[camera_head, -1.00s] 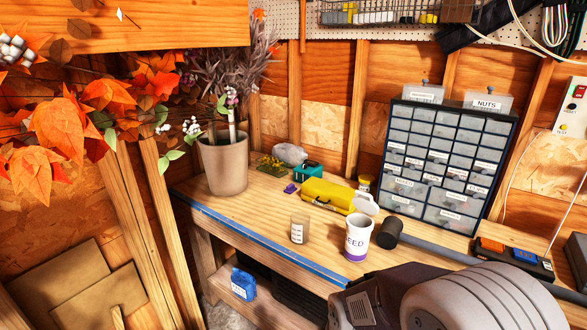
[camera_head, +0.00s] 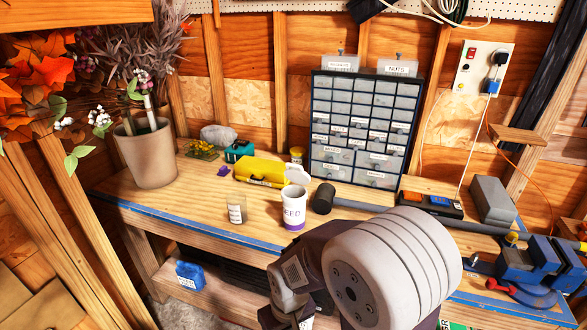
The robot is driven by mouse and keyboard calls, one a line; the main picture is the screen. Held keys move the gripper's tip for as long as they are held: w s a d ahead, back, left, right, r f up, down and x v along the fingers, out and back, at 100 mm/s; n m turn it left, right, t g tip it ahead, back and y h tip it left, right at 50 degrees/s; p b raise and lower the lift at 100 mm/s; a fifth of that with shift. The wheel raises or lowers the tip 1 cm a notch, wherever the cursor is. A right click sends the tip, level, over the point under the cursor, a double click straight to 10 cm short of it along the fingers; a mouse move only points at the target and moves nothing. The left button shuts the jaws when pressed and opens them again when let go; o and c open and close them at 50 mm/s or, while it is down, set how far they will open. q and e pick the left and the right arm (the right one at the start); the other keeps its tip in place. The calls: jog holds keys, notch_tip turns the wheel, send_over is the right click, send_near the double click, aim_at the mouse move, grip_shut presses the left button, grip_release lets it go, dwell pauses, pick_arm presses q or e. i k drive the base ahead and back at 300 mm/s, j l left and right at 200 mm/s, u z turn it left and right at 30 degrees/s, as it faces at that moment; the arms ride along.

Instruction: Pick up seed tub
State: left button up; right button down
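The seed tub (camera_head: 292,211) is a white cup-shaped tub with a purple base band and the letters "EED" showing. It stands upright on the wooden workbench (camera_head: 160,208), near the front edge, with a pale lid tilted up at its rim. A large grey and dark arm part of mine fills the lower middle of the view, in front of and below the tub. Neither of my grippers can be made out in the view.
Beside the tub stand a small labelled jar (camera_head: 237,210) and a black cylinder (camera_head: 324,198). A yellow case (camera_head: 262,172) lies behind it. A drawer cabinet (camera_head: 362,130) stands at the back. A potted plant (camera_head: 147,153) is left, a blue vise (camera_head: 535,262) right.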

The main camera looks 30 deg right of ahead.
aim_at(294, 197)
jog(key=i+j+z, duration=0.1)
jog(key=i+z, duration=0.2)
jog(key=z, duration=0.15)
jog(key=i+j+z, duration=0.25)
jog(key=z, duration=0.2)
jog(key=i+j+z, duration=0.3)
jog(key=z, duration=0.15)
jog(key=i+j+z, duration=0.2)
jog(key=j+z, duration=0.25)
jog(key=i+j+z, duration=0.1)
jog(key=j+z, duration=0.35)
jog(key=l, duration=0.1)
